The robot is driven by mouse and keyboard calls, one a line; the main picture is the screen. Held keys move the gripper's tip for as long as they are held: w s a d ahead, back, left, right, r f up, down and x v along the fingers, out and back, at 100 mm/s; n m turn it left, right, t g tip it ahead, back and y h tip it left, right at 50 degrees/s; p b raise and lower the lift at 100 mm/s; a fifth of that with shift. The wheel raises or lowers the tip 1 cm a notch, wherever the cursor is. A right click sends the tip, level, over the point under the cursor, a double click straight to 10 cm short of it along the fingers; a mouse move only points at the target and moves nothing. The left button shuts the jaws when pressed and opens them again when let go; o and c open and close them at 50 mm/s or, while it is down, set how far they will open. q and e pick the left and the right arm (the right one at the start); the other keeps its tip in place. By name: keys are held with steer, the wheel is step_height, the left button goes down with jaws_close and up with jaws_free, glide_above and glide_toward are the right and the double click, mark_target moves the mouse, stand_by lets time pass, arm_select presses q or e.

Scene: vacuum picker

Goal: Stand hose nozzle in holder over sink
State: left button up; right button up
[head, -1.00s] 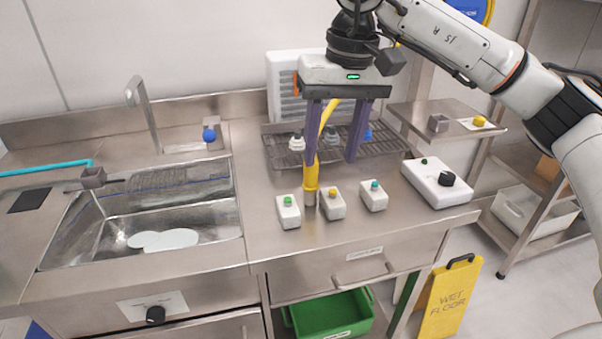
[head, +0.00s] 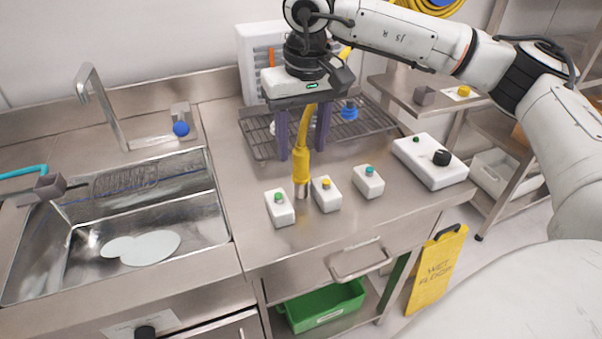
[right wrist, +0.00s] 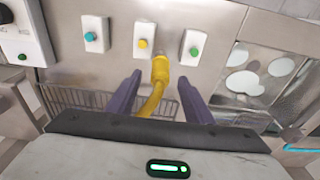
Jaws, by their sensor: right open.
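The hose nozzle (head: 301,173) is a yellow sleeve with a metal tip, on a yellow hose. It hangs tip down just above or at the counter, behind the small button boxes; I cannot tell if it touches. My right gripper (head: 303,152) is open, pointing down, with its purple fingers on either side of the yellow hose. In the right wrist view the hose (right wrist: 154,98) runs between the fingers (right wrist: 159,78), with visible gaps. A grey block (head: 48,187) at the sink's left may be the holder; I cannot be sure. My left gripper is not in view.
The sink (head: 195,240) with a tall faucet (head: 103,105) is at left. Small boxes with green (head: 279,209), yellow (head: 326,195) and blue (head: 368,182) buttons stand near the tip. A wire rack (head: 258,143) lies behind. A white control box (head: 425,165) is at right.

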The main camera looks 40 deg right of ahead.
step_height(320, 180, down, 2)
steer(key=shift+w, duration=0.15)
jaws_close()
stand_by(0.3)
